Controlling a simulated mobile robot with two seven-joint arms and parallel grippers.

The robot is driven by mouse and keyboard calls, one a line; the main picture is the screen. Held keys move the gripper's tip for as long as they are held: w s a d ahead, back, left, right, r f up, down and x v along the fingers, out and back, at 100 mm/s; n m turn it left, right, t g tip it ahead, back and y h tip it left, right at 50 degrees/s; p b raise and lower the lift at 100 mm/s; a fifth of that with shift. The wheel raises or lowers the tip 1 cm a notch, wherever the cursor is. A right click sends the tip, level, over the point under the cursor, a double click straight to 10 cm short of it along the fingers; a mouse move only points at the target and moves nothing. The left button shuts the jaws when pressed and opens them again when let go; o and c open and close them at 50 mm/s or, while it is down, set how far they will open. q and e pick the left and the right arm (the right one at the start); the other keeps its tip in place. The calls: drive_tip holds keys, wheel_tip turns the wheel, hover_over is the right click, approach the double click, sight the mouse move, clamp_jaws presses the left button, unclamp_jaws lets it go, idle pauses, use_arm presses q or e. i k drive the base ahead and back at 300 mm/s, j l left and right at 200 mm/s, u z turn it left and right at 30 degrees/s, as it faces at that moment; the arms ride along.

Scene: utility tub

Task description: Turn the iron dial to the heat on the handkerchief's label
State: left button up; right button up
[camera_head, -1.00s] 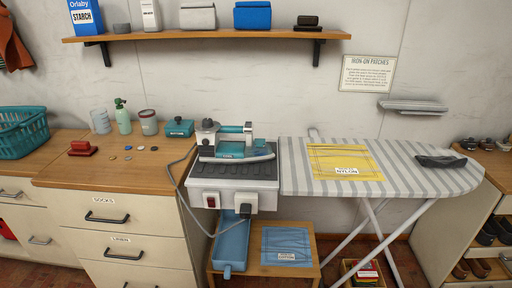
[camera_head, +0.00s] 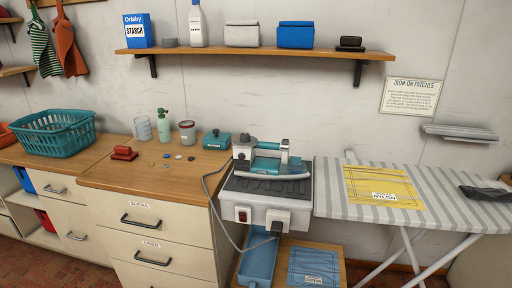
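The iron (camera_head: 268,160) rests on a dark ridged pad on top of a white box unit (camera_head: 262,208) at the left end of the ironing board. It has a teal body and a grey knob-like part (camera_head: 244,139) at its left end; the dial setting is too small to read. A yellow handkerchief (camera_head: 372,184) lies flat on the board with a white label (camera_head: 384,196) that appears to read NYLON. A folded blue cloth (camera_head: 312,264) with a small label lies on the low stool; its text is unreadable. Neither of my grippers is in view.
The striped ironing board (camera_head: 438,207) holds a dark cloth (camera_head: 486,193) at its right end. A cord runs from the iron down the unit's left side. The wooden counter (camera_head: 130,175) holds a teal basket (camera_head: 55,133), cups, a spray bottle and a red item. A shelf (camera_head: 255,56) hangs above.

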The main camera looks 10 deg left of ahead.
sight(244, 138)
drive_tip(key=i+j+z, duration=0.7)
